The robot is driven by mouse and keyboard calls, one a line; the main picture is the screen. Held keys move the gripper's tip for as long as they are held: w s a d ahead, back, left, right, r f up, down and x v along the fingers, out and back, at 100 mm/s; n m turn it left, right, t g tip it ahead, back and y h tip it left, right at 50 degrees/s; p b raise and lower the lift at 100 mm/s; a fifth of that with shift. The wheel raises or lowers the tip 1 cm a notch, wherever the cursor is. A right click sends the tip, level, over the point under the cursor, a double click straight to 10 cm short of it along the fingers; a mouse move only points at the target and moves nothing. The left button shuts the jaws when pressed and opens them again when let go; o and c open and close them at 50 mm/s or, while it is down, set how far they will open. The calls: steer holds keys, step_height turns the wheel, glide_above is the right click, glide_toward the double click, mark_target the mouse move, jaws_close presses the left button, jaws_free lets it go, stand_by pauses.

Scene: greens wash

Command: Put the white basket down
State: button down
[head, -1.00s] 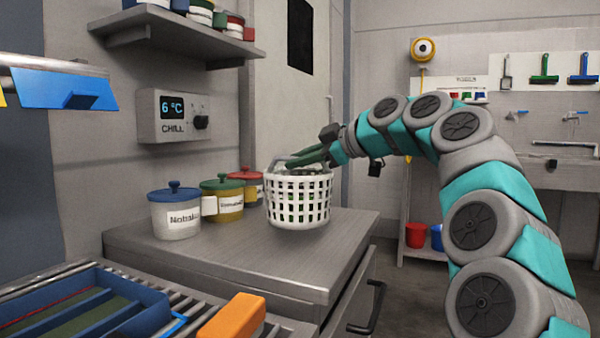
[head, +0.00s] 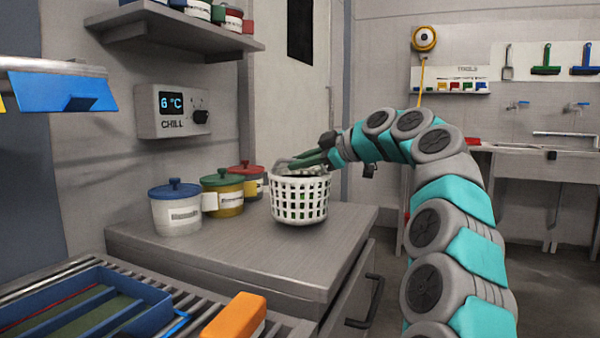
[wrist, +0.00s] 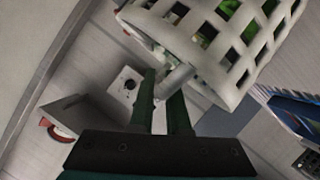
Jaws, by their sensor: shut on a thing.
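The white basket (head: 300,198) is a round lattice basket with green contents showing through its holes. In the head view it is upright at the right part of the grey counter (head: 240,250), its base at or just above the top; I cannot tell if it touches. My gripper (head: 306,160) has dark green fingers and is shut on the basket's handle at the top. In the wrist view the fingers (wrist: 165,95) close around a grey bar beside the basket's white rim (wrist: 215,70). Green pieces (wrist: 215,20) show inside the basket.
Lidded pots in blue (head: 175,208), green (head: 222,195) and red (head: 248,182) stand left of the basket. A roller conveyor with a blue tray (head: 85,305) and an orange block (head: 236,318) lies in front. A shelf (head: 170,25) hangs above. The counter's front middle is clear.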

steer(key=shift+f, duration=1.05)
steer(key=c, duration=0.9)
jaws_free()
steer(key=shift+s, duration=0.1)
steer(key=b+v, duration=0.1)
steer(key=v, duration=1.1)
